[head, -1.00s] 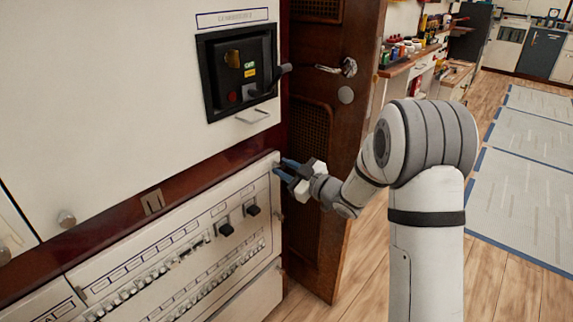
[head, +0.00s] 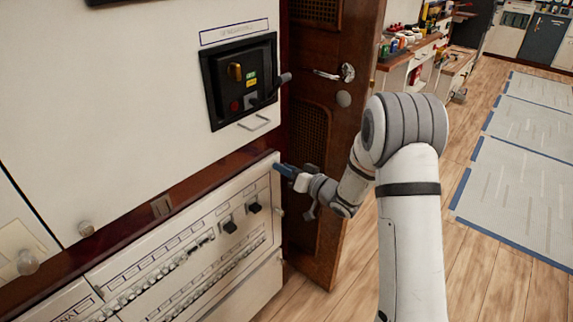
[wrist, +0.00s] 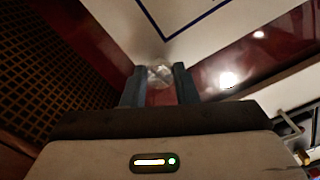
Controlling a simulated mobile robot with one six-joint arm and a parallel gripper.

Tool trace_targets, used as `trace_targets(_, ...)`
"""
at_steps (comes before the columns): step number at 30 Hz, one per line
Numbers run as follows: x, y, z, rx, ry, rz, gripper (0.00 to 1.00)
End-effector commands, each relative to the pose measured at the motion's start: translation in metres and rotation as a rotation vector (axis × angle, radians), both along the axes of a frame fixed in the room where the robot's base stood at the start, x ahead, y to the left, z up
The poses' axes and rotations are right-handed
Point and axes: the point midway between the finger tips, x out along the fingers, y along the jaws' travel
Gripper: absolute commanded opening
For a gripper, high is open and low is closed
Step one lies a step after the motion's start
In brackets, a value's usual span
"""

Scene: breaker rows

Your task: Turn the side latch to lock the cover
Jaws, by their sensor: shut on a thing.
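The cover is the cream lower breaker panel (head: 262,182), which looks flush with the cabinet. My gripper (head: 279,168) is at the panel's upper right corner. In the wrist view, a small shiny metal latch (wrist: 160,74) lies between the two dark fingertips, and the fingers are shut on it. In the head view, the fingers hide the latch, so its exact angle cannot be told there.
A black switch unit (head: 240,82) with a protruding handle sits above on the cabinet. A brown wooden door (head: 318,150) stands close behind my gripper. Open floor lies right.

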Motion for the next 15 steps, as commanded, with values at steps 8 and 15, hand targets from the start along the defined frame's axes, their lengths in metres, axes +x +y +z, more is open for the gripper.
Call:
trace_targets(8, -0.0019, 0.0017, -0.0019, 0.076, 0.108, 0.005, 0.04)
trace_targets(15, -0.002, 0.0018, -0.0028, 0.102, 0.141, 0.006, 0.04)
